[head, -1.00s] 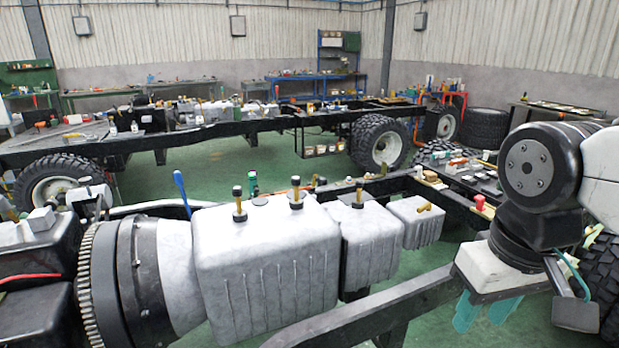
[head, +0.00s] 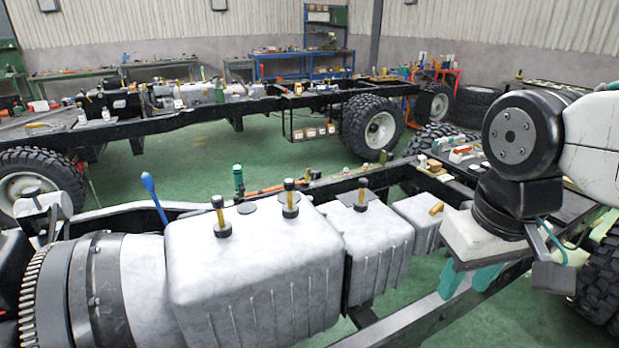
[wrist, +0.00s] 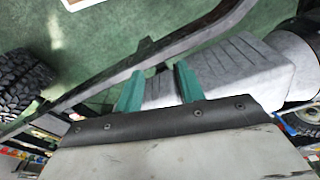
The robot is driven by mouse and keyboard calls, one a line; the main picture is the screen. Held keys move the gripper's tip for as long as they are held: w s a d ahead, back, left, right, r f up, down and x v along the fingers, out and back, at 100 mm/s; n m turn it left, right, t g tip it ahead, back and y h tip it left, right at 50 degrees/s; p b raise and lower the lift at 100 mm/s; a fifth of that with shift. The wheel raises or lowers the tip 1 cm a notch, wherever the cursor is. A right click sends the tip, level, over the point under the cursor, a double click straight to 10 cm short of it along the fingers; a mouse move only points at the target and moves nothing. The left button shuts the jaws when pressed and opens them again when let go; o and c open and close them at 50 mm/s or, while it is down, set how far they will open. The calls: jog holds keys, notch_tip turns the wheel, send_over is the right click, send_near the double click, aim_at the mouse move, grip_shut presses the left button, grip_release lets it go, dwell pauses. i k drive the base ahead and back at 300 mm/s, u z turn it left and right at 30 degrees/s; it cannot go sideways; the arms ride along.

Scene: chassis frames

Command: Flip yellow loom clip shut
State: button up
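My gripper (head: 472,281) hangs at the right in the head view, its teal fingers pointing down beside the black chassis rail and the small end of the grey gearbox. In the wrist view the two teal fingers of my gripper (wrist: 157,88) stand apart with nothing between them. The grey ribbed housing shows behind them. I cannot make out a yellow loom clip for certain in either view. A small yellow-brown piece (head: 437,208) sits on top of the smallest grey housing, too small to identify.
The grey gearbox (head: 250,265) with upright brass-coloured fittings fills the near middle. The black chassis rail (head: 415,318) runs beside it. A second chassis (head: 215,122) with large tyres stands behind. Green floor (head: 200,165) lies open between the two chassis.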

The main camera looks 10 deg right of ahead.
aim_at(310, 173)
jog(key=k, duration=1.35)
jog(key=z, duration=0.5)
jog(key=i, duration=0.55)
jog(key=z, duration=0.7)
jog(key=i, duration=1.35)
jog(key=u, duration=1.15)
jog(key=i, duration=0.55)
jog(key=u, duration=0.55)
